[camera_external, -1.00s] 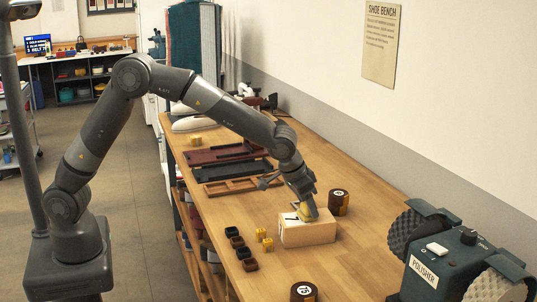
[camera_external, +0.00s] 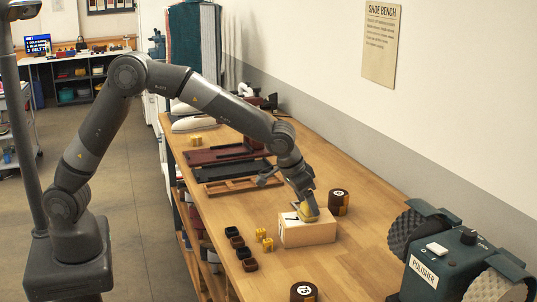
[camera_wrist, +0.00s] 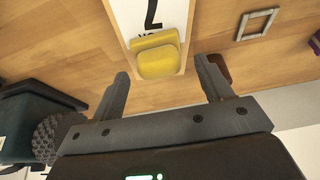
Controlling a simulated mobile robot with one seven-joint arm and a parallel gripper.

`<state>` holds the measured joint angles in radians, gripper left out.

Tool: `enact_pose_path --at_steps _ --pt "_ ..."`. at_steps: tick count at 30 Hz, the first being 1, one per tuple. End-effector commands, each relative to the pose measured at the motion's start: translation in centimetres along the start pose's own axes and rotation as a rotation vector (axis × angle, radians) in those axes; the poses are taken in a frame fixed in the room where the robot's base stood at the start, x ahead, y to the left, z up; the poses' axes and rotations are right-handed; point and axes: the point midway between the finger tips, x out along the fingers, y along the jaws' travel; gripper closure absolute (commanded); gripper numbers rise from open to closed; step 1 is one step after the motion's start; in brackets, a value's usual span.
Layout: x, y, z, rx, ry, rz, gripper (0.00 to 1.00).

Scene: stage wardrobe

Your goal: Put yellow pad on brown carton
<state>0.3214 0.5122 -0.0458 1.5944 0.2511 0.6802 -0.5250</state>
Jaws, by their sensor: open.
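The yellow pad (camera_wrist: 157,56) lies on top of the brown carton (camera_external: 307,234), near one end of its white label with a black mark. In the external view the pad (camera_external: 310,213) is partly covered by my gripper (camera_external: 306,203). In the wrist view my gripper (camera_wrist: 163,88) is open, its two fingers spread wide. The pad lies ahead of and between the fingertips, with visible gaps on both sides, and neither finger touches it. The carton top (camera_wrist: 144,12) also shows in the wrist view.
Small dark boxes (camera_external: 237,242) and yellow blocks (camera_external: 262,234) stand left of the carton. A brown tin (camera_external: 339,199) is behind it, another (camera_external: 303,292) in front. The polisher (camera_external: 440,268) stands at the right. Bare wooden bench (camera_external: 365,240) lies right of the carton.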

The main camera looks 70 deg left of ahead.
Motion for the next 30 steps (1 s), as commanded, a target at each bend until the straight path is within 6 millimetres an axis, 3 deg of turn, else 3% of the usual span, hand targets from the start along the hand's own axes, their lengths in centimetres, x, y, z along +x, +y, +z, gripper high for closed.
enact_pose_path --at_steps 12,20,25,30 --pt "-8.6 0.0 0.0 0.0 0.003 0.002 0.28" --pt "-11.2 -0.4 0.2 0.0 0.003 0.0 0.28" --pt "-14.6 -3.5 1.8 -0.003 0.012 -0.002 0.28" --pt "-19.3 -8.2 5.6 -0.004 0.025 -0.005 0.28"
